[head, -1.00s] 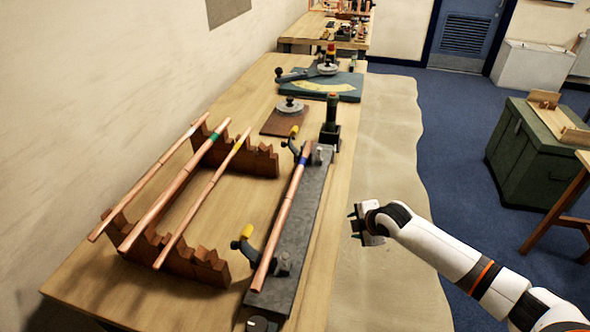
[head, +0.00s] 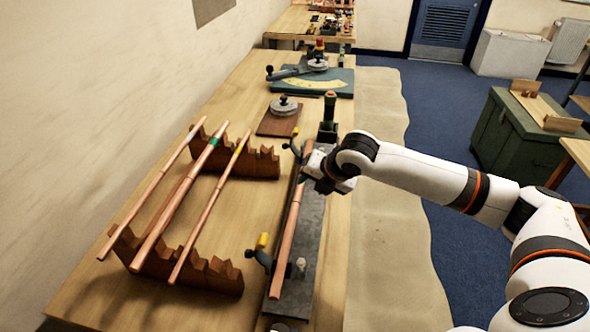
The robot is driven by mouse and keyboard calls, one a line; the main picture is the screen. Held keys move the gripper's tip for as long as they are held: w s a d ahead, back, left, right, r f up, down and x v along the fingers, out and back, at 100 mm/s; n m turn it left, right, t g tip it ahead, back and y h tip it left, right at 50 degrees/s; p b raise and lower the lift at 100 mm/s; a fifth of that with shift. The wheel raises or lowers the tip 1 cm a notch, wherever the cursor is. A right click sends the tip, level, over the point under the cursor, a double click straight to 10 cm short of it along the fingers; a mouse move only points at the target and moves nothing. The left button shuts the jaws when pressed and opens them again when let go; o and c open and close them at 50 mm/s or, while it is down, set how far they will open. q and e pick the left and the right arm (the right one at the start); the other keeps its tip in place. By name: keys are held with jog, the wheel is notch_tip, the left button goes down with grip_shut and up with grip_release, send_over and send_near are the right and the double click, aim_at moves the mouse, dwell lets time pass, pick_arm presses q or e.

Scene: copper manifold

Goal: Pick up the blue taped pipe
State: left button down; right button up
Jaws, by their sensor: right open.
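The blue taped pipe (head: 287,240) is a copper pipe lying lengthwise along a dark grey clamp bed (head: 312,245) on the workbench. Its blue tape band is hidden now behind my right gripper (head: 312,172). My right gripper is open, at the far part of this pipe, with the arm reaching in from the right. I cannot tell whether its fingers are around the pipe or just above it. My left gripper is not in view.
A stepped wooden rack (head: 207,275) holds copper pipes to the left, one with green tape (head: 214,142), one with yellow (head: 237,150). Toggle clamps with yellow handles (head: 262,241) stand along the bed. A dark upright tool (head: 328,118) stands just beyond my gripper.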

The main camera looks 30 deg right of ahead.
aim_at(299, 194)
jog(key=x, duration=0.3)
jog(key=shift+w+d+f+p, duration=0.2)
jog(key=shift+d+f+p, duration=0.05)
jog(key=shift+f+p, duration=0.1)
jog(key=shift+w+a+f, duration=0.1)
jog(key=shift+w+f, duration=0.05)
jog(key=shift+f, duration=0.05)
jog(key=shift+w+a+f, duration=0.1)
jog(key=shift+w+f, duration=0.1)
jog(key=p+x, duration=0.1)
jog(key=x, duration=0.2)
jog(key=shift+w+f+p, duration=0.15)
jog(key=shift+f+p, duration=0.15)
jog(key=shift+p, duration=0.1)
jog(key=shift+w+f, duration=0.3)
jog(key=shift+f, duration=0.15)
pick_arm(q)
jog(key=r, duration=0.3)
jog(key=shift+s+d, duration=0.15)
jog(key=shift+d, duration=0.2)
pick_arm(e)
grip_shut()
jog(key=shift+r, duration=0.1)
